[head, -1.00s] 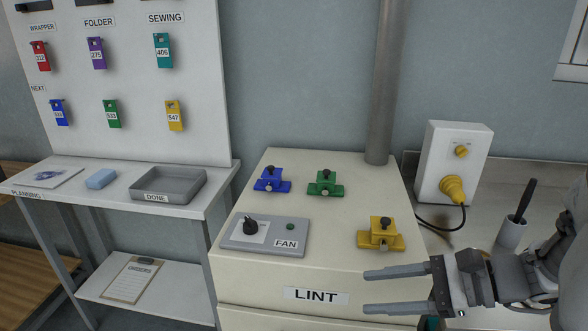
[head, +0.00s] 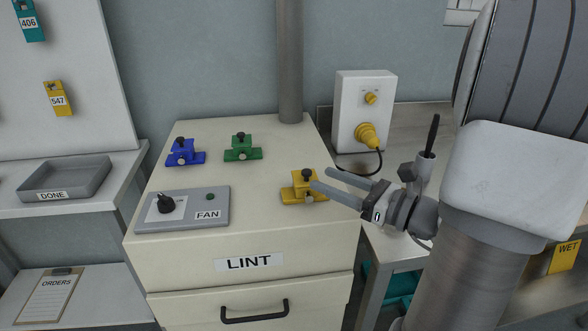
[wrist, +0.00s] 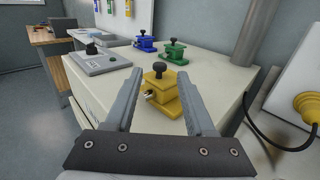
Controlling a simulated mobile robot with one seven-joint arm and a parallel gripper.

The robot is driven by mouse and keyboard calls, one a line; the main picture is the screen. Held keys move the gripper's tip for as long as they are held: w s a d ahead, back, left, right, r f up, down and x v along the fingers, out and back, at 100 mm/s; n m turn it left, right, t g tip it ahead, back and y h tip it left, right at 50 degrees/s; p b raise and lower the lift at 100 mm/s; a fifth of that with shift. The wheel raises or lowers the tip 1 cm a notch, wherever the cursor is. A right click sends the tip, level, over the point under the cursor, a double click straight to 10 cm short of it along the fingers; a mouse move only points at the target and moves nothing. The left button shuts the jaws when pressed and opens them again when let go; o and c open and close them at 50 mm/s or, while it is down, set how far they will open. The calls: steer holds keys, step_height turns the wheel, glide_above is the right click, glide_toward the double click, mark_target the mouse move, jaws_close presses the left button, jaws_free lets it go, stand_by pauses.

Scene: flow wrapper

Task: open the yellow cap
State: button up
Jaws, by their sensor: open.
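The yellow cap (head: 304,187) is a blocky yellow fitting with a black knob on top and a metal pin at its front. It sits on the top of the cream LINT cabinet (head: 240,236), near the right front corner. My gripper (head: 320,179) is open and comes in from the right, its tips at the cap's right side in the head view. In the wrist view the yellow cap (wrist: 160,92) shows ahead, between my two open fingers (wrist: 157,82). I cannot tell whether the fingers touch it. Its lower part is clear of the fingers in the wrist view.
A blue cap (head: 184,152) and a green cap (head: 242,148) sit farther back on the cabinet. A grey FAN switch box (head: 183,209) is at the front left. A grey pipe (head: 290,60) rises behind. A white box (head: 364,112) with a yellow plug and black cord stands right.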

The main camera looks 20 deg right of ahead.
mark_target(294, 175)
steer(key=b+x, duration=0.1)
steer(key=x, duration=0.8)
steer(key=shift+f, duration=0.1)
jaws_close()
